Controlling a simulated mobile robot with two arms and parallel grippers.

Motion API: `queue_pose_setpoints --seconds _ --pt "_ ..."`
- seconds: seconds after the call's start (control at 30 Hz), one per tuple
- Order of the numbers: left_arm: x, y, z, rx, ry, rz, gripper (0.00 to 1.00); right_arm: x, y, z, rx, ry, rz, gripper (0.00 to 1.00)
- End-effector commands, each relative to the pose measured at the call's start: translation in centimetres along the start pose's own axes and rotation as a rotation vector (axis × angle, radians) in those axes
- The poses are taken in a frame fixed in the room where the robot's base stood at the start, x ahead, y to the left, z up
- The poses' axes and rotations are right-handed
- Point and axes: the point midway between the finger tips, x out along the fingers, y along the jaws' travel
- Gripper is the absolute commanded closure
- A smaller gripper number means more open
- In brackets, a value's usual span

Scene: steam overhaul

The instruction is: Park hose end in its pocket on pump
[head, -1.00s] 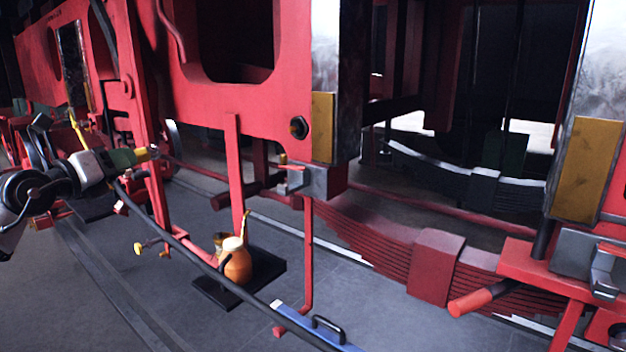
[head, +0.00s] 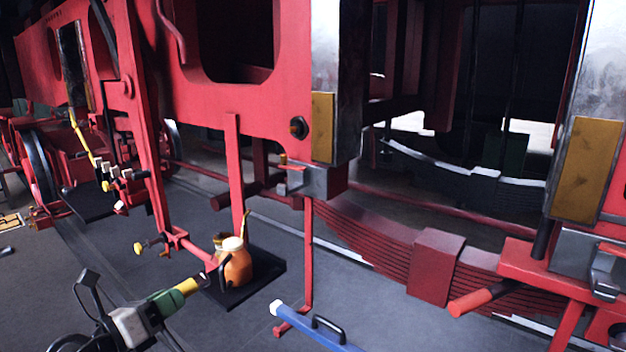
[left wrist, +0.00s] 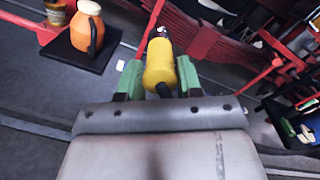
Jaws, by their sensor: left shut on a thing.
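My left gripper (head: 170,297) is low in the head view, over the floor in front of the orange jug. Its green fingers are shut on the yellow hose end (head: 188,286), whose dark tip points up and right. In the left wrist view the yellow hose end (left wrist: 160,66) sits between the two green fingers, with a short piece of black hose at its near end. My right gripper is not in view.
An orange jug (head: 238,266) stands on a black tray (head: 272,277) just beyond my gripper. A blue bar with a black handle (head: 322,343) lies at the bottom. Red frame posts (head: 235,160) and a leaf spring (head: 380,245) stand behind.

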Motion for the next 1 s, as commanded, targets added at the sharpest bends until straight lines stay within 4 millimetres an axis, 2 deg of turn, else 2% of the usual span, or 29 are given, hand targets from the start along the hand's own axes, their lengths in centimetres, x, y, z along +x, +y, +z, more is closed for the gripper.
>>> queue_pose_setpoints --seconds 0.47,0.8,1.0 --pt "-4.3 -1.3 -7.2 -0.014 -0.024 0.051 0.97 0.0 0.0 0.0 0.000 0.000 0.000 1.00" --pt "-9.3 -2.8 -12.6 -0.012 -0.067 0.120 0.97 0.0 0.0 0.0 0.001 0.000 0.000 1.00" --pt "-12.1 -3.7 -15.0 -0.009 -0.084 0.150 0.97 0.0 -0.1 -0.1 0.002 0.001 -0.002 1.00"
